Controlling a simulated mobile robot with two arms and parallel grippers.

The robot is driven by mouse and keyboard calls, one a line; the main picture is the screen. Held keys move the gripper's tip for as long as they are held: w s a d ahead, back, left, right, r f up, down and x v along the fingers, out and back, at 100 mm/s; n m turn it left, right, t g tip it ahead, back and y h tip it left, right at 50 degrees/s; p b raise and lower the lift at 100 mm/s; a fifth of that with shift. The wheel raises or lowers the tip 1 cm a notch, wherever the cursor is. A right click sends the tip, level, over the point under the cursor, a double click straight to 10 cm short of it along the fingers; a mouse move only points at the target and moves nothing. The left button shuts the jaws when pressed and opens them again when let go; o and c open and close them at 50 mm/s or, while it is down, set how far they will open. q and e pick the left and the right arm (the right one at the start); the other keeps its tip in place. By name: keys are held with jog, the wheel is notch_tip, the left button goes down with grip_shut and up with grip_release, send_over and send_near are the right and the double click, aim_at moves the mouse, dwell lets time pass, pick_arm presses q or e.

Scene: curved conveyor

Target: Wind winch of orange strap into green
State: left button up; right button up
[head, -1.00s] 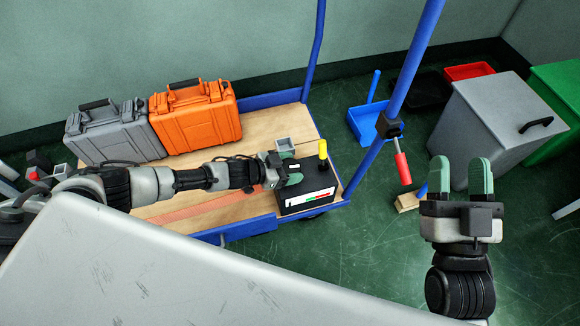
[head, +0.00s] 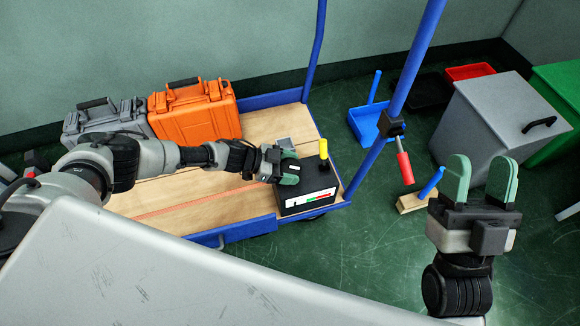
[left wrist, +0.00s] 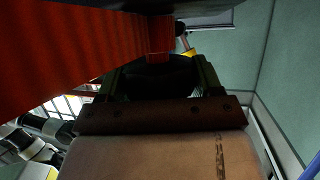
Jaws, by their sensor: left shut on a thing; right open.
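The winch (head: 305,190) is a black box at the right end of the wooden cart deck, with a yellow-topped handle (head: 323,150) standing upright. A white gauge strip with green and red (head: 316,197) is on its front; the reading is too small to tell. A faint orange strap (head: 185,203) runs along the deck. A red-orange strap (left wrist: 80,45) fills the upper left of the left wrist view. My left gripper (head: 286,170) is shut at the winch's upper left; the exact part held is hidden. My right gripper (head: 478,182) is open and empty, right of the cart.
Orange case (head: 195,115) and grey case (head: 98,125) stand at the deck's back left. A grey bin (head: 500,125), blue dustpan (head: 365,125) and brush (head: 412,202) are further right.

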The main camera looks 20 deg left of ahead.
pick_arm(q)
jog(key=o, duration=0.9)
jog(key=shift+o, duration=0.2)
jog(key=shift+s+a+r, duration=0.1)
jog(key=shift+a+r, duration=0.1)
jog(key=shift+a, duration=0.15)
jog(key=p+v, duration=0.3)
jog(key=v, duration=0.7)
pick_arm(e)
jog(key=w+f+g+h, duration=0.3)
jog(key=f+g, duration=0.5)
jog(key=shift+w+d+f, duration=0.15)
jog(key=shift+w+d, duration=0.1)
jog(key=shift+w, duration=0.15)
pick_arm(q)
jog(key=shift+f, duration=0.15)
